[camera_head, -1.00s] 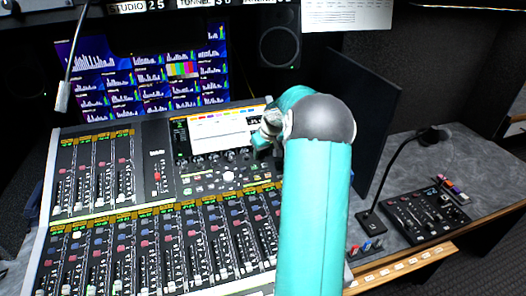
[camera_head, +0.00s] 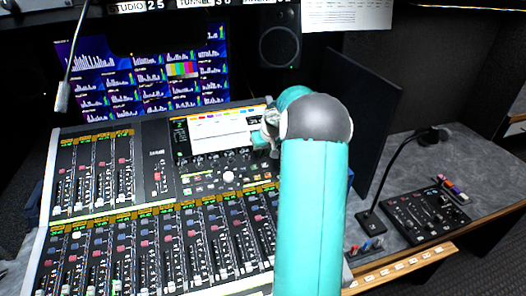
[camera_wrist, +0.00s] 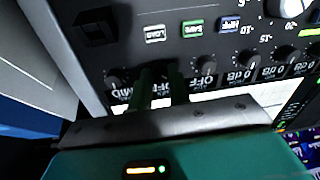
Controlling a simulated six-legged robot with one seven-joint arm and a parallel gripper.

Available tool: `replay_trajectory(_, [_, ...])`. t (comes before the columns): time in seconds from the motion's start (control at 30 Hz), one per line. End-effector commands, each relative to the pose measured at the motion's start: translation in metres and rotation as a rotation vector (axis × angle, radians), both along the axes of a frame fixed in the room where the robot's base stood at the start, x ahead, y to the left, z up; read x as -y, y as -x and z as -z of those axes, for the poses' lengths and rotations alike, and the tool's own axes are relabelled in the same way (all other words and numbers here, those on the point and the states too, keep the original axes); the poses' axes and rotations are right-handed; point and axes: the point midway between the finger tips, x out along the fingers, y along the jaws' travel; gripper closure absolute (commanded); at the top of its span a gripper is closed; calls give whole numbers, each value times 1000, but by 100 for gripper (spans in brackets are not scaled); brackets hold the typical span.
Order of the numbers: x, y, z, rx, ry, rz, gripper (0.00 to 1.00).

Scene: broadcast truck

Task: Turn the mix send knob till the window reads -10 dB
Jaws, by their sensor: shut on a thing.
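The mixing console (camera_head: 150,160) fills the left and middle of the head view, with a row of small knobs under its bright screen (camera_head: 215,132). My gripper (camera_head: 262,138) is at the right end of that row, partly hidden by my arm. In the wrist view, where the panel appears upside down, the two dark green fingers of my gripper (camera_wrist: 162,84) are shut on a knob in the row. They hide nearly all of that knob and part of the lettering by it. I cannot read a -10 dB value for it.
Neighbouring knobs stand close on both sides, one to the left (camera_wrist: 115,78) and one to the right (camera_wrist: 205,67). Lit buttons (camera_wrist: 193,28) and a large white knob (camera_wrist: 288,6) are farther up. A gooseneck microphone (camera_head: 385,180) and a small control box (camera_head: 427,213) stand right.

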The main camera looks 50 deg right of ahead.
Motion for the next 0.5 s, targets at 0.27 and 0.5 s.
replay_trajectory(0.27, [-1,0,1,43,-80,214,100])
replay_trajectory(0.5, [-2,1,0,87,-158,425,100])
